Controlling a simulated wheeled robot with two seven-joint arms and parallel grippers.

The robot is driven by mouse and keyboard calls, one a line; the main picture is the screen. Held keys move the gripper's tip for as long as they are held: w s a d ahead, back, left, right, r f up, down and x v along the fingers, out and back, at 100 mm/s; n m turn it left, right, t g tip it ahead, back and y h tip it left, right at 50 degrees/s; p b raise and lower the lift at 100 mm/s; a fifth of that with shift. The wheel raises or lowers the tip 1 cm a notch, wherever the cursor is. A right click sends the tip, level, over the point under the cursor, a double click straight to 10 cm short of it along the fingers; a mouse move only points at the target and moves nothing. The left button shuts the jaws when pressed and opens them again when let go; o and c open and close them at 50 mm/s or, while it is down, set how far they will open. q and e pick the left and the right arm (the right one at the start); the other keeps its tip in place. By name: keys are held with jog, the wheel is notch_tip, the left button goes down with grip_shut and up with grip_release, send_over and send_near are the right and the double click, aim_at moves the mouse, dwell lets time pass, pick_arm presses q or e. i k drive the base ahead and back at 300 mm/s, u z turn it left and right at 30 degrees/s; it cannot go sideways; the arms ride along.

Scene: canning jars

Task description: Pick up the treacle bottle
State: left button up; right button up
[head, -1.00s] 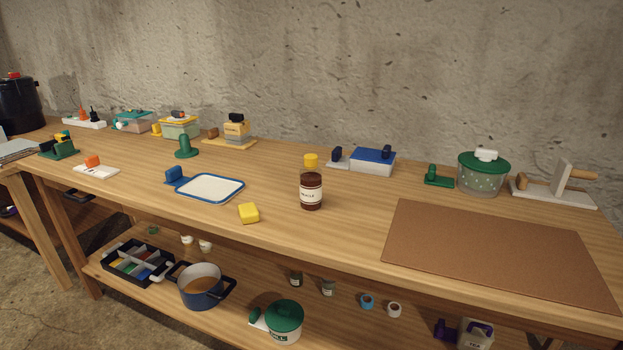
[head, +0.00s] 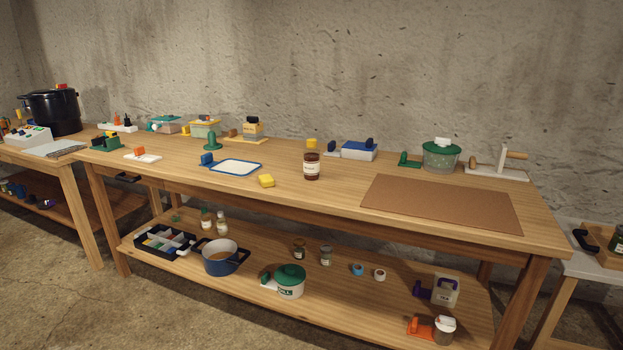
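The treacle bottle (head: 312,166) is a dark brown bottle with a yellow cap and a white label. It stands upright on the wooden workbench (head: 330,200), near the middle of the top. Neither of my grippers shows in the head view.
The bench top directly around the bottle is clear. Pots and jars fill the lower shelf (head: 330,290).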

aim_at(310, 154)
jog(key=u, duration=1.05)
jog(key=i, duration=1.1)
jog(key=z, duration=0.1)
